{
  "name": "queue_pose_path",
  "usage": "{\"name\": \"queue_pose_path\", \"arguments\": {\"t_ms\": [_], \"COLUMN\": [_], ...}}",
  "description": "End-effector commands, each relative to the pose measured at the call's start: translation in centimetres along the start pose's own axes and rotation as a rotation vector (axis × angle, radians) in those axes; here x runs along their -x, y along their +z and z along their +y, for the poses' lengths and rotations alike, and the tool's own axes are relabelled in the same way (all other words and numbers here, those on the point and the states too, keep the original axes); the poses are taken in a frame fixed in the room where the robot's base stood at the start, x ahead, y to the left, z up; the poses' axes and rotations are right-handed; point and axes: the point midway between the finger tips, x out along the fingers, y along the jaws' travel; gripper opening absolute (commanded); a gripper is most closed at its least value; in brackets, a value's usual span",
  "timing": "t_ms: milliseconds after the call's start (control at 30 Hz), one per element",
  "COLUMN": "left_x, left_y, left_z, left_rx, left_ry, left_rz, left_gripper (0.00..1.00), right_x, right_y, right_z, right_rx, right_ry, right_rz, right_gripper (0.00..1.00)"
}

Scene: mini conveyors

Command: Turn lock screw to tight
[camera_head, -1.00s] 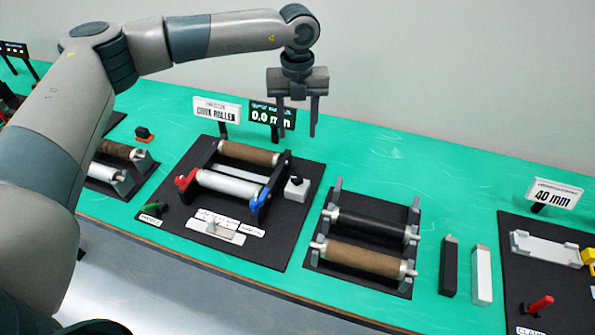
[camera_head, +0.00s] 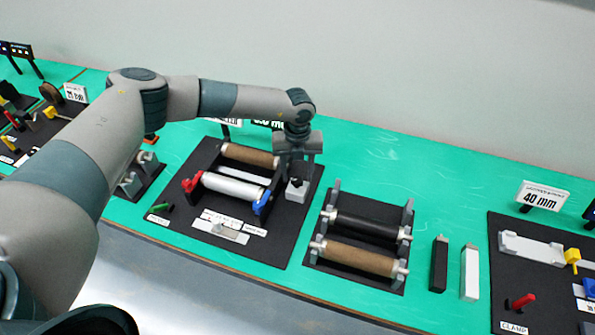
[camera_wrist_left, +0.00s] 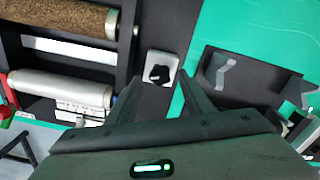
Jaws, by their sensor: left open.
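The lock screw looks to be the black knob (camera_wrist_left: 159,74) on a small white block (camera_head: 297,195), at the right side of the roller stand. In the wrist view the knob has a lobed shape with a pale mark. My left gripper (camera_head: 299,170) points down just above the block, its fingers open. In the wrist view the fingertips lie either side of the knob, apart from it as far as I can tell. In the head view the fingers partly hide the knob. My right gripper is not in view.
The stand holds a brown roller (camera_head: 250,155) and a white roller (camera_head: 232,188), with a red lever (camera_head: 192,183) and a blue lever (camera_head: 262,202). A rack (camera_head: 312,252) with black and brown rollers stands to the right. Signs stand behind the stand.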

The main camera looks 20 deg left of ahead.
Motion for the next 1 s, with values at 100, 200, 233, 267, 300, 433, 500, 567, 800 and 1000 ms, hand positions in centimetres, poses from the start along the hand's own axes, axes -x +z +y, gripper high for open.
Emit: {"name": "queue_pose_path", "arguments": {"t_ms": [100, 200, 233, 267, 300, 433, 500, 567, 800, 1000], "left_x": [-0.8, -1.2, -1.3, -1.3, -1.4, -1.4, -1.4, -1.4, -1.4, -1.4], "left_y": [-0.1, 0.0, 0.0, 0.0, 0.0, 0.0, 0.0, 0.0, 0.0, 0.0], "left_z": [-0.1, 0.0, 0.0, 0.0, 0.0, 0.0, 0.0, 0.0, 0.0, 0.0], "left_rx": [-0.001, -0.001, -0.001, -0.001, -0.001, -0.001, -0.001, -0.001, -0.001, -0.018], "left_ry": [0.000, 0.000, 0.000, 0.000, 0.000, 0.000, 0.000, 0.000, 0.000, 0.000], "left_rz": [0.001, 0.000, 0.000, 0.000, -0.001, -0.001, 0.000, 0.000, 0.000, 0.000], "left_gripper": [0.47, 0.47, 0.47, 0.47, 0.47, 0.47, 0.47, 0.32, 0.05, 0.06], "right_x": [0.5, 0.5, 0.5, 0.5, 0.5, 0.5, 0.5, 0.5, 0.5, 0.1], "right_y": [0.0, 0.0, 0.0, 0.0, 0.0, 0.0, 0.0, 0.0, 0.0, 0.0], "right_z": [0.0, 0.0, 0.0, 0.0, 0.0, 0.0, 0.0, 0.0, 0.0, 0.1], "right_rx": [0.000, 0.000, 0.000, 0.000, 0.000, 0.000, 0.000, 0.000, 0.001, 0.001], "right_ry": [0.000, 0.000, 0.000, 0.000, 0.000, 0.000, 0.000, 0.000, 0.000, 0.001], "right_rz": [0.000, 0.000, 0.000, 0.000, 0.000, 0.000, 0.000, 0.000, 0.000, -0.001], "right_gripper": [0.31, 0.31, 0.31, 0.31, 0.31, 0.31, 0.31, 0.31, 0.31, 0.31]}}
